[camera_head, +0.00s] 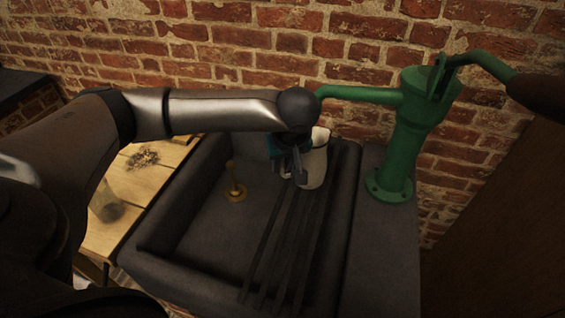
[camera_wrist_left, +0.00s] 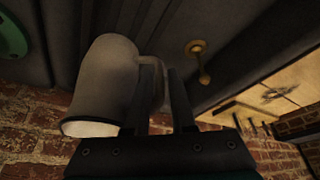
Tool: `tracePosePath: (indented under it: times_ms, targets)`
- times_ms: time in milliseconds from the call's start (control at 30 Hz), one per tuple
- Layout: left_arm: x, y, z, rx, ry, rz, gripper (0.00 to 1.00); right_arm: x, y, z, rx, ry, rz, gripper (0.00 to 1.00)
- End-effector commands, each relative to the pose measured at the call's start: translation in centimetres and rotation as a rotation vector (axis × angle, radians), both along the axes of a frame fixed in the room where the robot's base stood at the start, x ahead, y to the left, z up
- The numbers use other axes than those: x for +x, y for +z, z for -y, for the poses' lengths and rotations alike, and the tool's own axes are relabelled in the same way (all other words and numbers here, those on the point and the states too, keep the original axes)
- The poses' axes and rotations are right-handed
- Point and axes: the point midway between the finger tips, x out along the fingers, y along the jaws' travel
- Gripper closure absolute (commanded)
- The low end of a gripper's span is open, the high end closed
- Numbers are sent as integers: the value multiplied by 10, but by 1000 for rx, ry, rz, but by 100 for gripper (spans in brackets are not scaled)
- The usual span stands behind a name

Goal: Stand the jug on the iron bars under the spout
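The cream jug (camera_head: 314,160) is upright over the iron bars (camera_head: 283,245) at the back of the dark basin, below the end of the green spout (camera_head: 350,93). I cannot tell whether its base rests on the bars. My left gripper (camera_head: 297,172) is at the jug's left side and hides part of it. In the left wrist view the jug (camera_wrist_left: 105,80) shows with its handle (camera_wrist_left: 158,85) between the two fingers of my left gripper (camera_wrist_left: 163,80). Whether the fingers press on the handle is unclear. My right gripper is out of view.
The green pump (camera_head: 408,140) stands on the ledge to the right. A brass plug with a stem (camera_head: 235,185) stands in the basin left of the bars. A wooden table (camera_head: 125,185) lies at the left, and a brick wall (camera_head: 250,50) is close behind.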

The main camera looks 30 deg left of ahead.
Motion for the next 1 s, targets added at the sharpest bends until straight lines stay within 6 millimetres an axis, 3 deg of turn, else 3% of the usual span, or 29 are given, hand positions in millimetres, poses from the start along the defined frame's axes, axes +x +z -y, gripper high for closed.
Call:
tracePosePath:
  times_ms: [167,533,1000]
  targets:
    - [0,0,0,0,0,0,56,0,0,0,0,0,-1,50]
    - [0,7,1,0,0,1,56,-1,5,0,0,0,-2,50]
    - [-24,93,27,1,-2,4,56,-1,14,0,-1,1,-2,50]
